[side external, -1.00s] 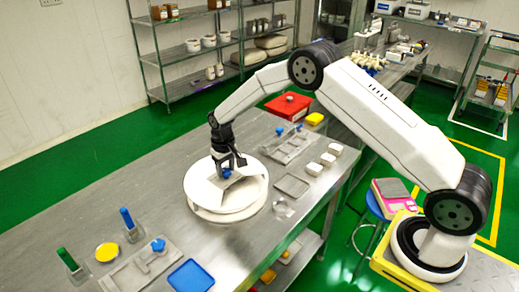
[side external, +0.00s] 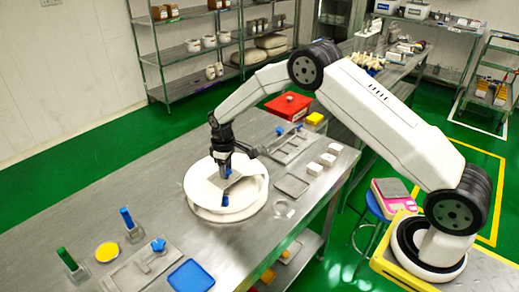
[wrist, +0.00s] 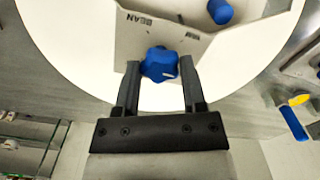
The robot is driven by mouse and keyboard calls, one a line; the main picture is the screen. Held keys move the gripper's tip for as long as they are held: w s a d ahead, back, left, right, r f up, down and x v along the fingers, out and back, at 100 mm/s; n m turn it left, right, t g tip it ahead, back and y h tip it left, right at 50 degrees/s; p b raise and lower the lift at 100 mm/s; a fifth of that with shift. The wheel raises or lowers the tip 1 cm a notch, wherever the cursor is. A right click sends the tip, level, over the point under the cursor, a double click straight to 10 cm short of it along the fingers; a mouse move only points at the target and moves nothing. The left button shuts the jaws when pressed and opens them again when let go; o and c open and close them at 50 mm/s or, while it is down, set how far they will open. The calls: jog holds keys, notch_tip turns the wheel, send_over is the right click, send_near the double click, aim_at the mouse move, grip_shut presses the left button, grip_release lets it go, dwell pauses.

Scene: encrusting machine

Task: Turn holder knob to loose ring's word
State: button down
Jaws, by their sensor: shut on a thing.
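My gripper (wrist: 160,92) is shut on a blue knob (wrist: 160,63) with several lobes. The knob stands on a pale plate (wrist: 190,48) and carries a small white mark on its right side. The plate bears the word BEAN (wrist: 137,18) and, to its right, a small word that looks like YAM (wrist: 191,36), with short tick lines. In the side external view my gripper (side external: 226,171) points straight down over the white round holder (side external: 199,192). A clear ring (side external: 284,208) lies on the bench to its right; no word on it is readable.
A blue cylinder (wrist: 220,11) stands beyond the knob. White blocks (side external: 321,164) and a grey tray (side external: 291,186) are to the right.

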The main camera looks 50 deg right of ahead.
jog(key=shift+n, duration=4.8)
jog(key=shift+c, duration=0.7)
grip_release()
jog(key=shift+r, duration=0.1)
jog(key=shift+r, duration=3.85)
